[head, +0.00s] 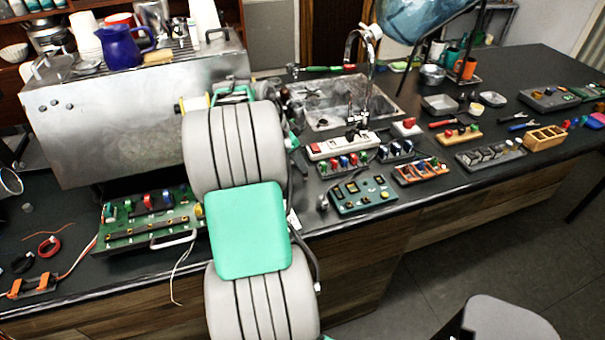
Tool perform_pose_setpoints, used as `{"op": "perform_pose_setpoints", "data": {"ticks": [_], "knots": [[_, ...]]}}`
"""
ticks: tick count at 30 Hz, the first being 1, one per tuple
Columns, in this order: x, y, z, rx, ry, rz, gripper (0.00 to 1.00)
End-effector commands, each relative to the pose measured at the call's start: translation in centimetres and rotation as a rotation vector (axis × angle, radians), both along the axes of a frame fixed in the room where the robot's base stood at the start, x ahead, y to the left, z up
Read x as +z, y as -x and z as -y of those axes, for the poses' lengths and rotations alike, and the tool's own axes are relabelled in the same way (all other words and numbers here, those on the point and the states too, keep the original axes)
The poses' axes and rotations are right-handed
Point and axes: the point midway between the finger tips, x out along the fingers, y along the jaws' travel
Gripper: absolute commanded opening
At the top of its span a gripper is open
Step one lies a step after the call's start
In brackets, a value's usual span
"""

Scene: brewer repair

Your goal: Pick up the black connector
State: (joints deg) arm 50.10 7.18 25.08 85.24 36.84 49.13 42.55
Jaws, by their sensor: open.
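The board lies at the front of the counter, below the steel brewer (130,110). At this size I cannot be sure that it is the connector. My grey and teal arm rises through the middle of the view, just right of the board.
An orange-ended cable (35,285), a red wire ring (49,246) and a dark coil (22,262) lie left of the board. A sink (330,120), a power strip (342,146) and several small component boards fill the counter to the right. A grey stool (505,320) stands on the floor.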

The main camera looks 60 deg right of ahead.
Motion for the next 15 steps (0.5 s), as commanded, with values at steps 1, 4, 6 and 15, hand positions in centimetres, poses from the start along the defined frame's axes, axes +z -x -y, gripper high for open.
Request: {"op": "perform_pose_setpoints", "data": {"ticks": [1, 4, 6, 15], "knots": [[-0.5, 0.4, 0.2, 0.0, -0.003, -0.002, 0.42], [-2.0, 1.0, 0.7, -0.001, -0.004, -0.003, 0.42], [-3.3, 1.3, 1.1, -0.001, -0.003, -0.001, 0.42], [-4.3, 1.5, 1.5, -0.002, 0.0, 0.001, 0.42]]}}
